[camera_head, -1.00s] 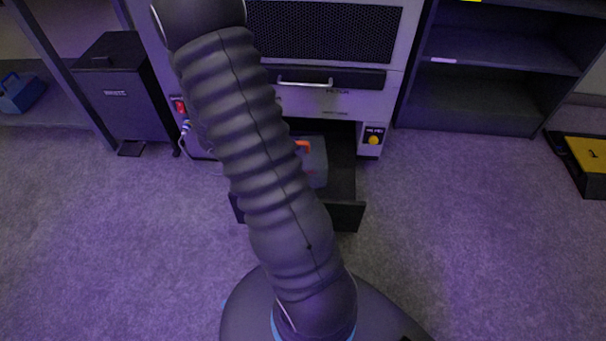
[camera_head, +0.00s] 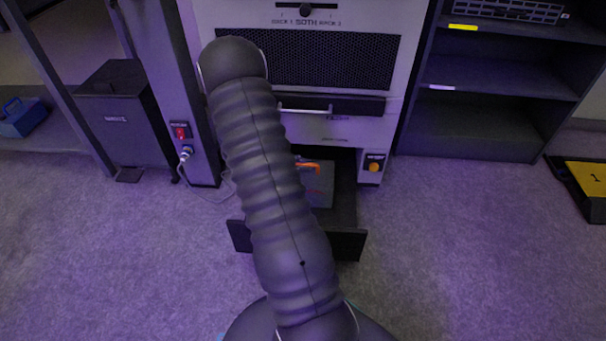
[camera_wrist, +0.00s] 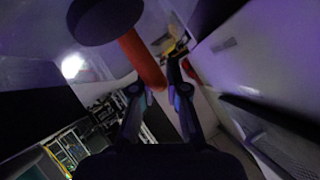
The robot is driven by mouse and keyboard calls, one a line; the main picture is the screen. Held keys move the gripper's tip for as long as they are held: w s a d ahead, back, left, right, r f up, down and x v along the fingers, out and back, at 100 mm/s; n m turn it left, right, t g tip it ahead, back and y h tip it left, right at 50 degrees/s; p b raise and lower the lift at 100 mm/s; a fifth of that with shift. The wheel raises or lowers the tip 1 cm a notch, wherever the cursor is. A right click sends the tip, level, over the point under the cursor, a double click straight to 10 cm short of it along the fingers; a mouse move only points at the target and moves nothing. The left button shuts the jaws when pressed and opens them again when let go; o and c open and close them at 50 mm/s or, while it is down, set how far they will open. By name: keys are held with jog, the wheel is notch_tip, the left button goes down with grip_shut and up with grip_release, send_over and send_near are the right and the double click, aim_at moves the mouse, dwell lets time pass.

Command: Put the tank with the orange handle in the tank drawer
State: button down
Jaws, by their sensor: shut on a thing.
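A grey tank with an orange handle (camera_head: 308,167) sits inside the open dark tank drawer (camera_head: 347,245), low in the grey machine. My arm hides the tank's left part. My gripper is hidden behind my arm in the head view. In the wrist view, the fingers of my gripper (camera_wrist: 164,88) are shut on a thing. An orange-red bar (camera_wrist: 142,60) reaches the left fingertip, with a dark round part (camera_wrist: 105,18) at its upper end. I cannot tell whether this bar is the tank's handle.
A dark bin (camera_head: 120,115) and a blue tank (camera_head: 22,117) on a shelf are at the left. Open shelving (camera_head: 470,120) stands at the right. A yellow-topped block (camera_head: 588,180) lies on the floor at far right. Carpet around the drawer is clear.

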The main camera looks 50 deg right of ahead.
notch_tip(320, 180, down, 4)
jog(key=shift+f+b, duration=0.1)
jog(key=shift+b, duration=0.3)
jog(key=c, duration=1.2)
grip_release()
